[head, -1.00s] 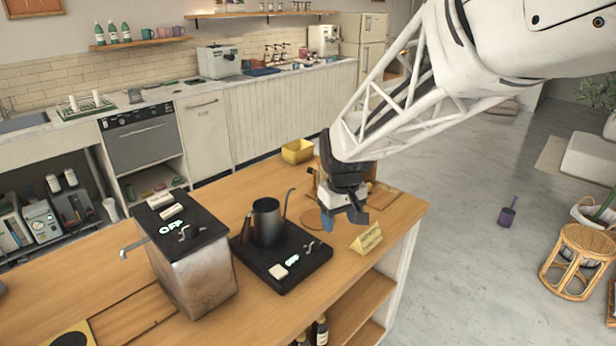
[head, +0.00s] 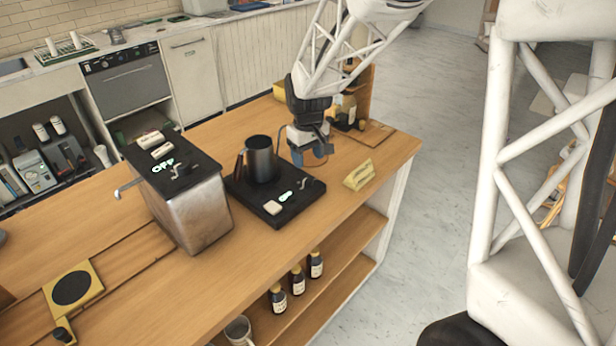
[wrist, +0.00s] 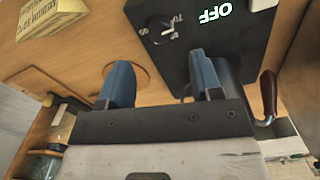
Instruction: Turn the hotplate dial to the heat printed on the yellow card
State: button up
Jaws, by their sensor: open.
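The black hotplate (head: 240,196) sits on the wooden counter with a lit display and a dark dial (head: 305,184) on its top. In the wrist view the dial (wrist: 163,28) shows near the top, with small white marks around it. The display (wrist: 212,14) reads OFF. The yellow card (head: 359,175) stands to the right of the hotplate. It also shows in the wrist view (wrist: 50,20), tilted, and its print seems to include MEDIUM. My gripper (head: 310,156) is open with blue fingers, above the counter beside the hotplate's far right side. In the wrist view my gripper (wrist: 160,64) is empty and apart from the dial.
Bottles (head: 347,108) stand behind my gripper. The counter in front of the hotplate is clear.

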aim_at(308, 178)
jog(key=shift+f, duration=0.15)
jog(key=shift+f, duration=3.75)
jog(key=c, duration=0.9)
